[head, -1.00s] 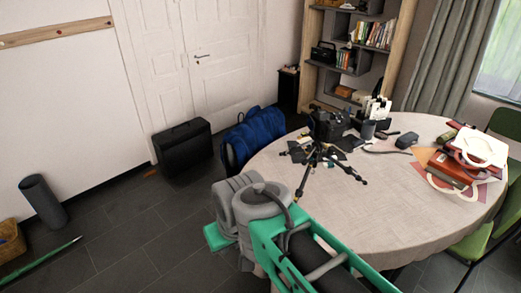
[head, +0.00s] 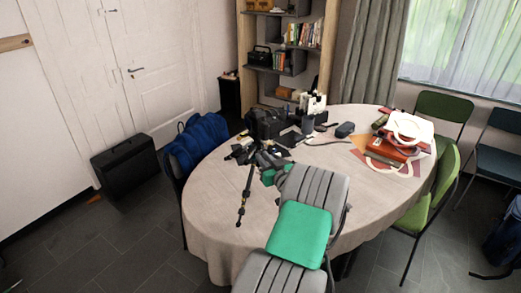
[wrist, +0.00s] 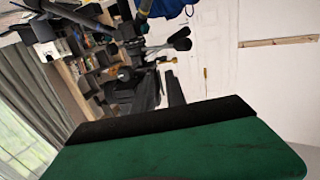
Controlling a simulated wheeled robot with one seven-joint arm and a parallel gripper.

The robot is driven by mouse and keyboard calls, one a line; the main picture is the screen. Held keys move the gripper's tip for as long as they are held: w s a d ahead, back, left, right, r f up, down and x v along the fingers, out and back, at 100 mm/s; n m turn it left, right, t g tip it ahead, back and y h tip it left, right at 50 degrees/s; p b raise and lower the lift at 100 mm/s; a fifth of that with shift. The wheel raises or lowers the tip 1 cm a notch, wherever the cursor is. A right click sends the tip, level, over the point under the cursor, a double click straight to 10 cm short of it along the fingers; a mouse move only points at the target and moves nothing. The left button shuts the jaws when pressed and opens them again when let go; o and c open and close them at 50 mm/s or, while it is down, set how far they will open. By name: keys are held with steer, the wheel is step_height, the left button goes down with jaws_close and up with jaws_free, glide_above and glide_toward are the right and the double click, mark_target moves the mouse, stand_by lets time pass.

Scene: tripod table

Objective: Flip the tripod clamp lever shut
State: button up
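The small black tripod (head: 248,184) stands at the left part of the round table (head: 215,200) in the head view, one leg splayed towards the front. My arm hides part of it. Dark tripod parts with rounded knobs (wrist: 180,40) fill the upper middle of the wrist view. The clamp lever cannot be told apart from them. My gripper (wrist: 161,76) shows two dark fingers that look apart, with nothing visible between them. It points towards the tripod; whether it touches cannot be told. In the head view the gripper is mostly hidden behind my arm.
A black camera or bag (head: 267,122) stands just behind the tripod, with small dark items around it. A red and white pile of bags and books (head: 400,140) lies at the table's right. The table's front left is clear.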

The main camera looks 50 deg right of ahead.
mark_target(261, 148)
steer(key=shift+h, duration=0.3)
steer(key=x, duration=0.2)
steer(key=d+p+x, duration=0.1)
steer(key=x, duration=0.1)
steer(key=p+x, duration=0.1)
steer(key=x, duration=0.2)
steer(key=shift+s+d, duration=0.3)
steer(key=shift+s, duration=0.05)
jaws_close()
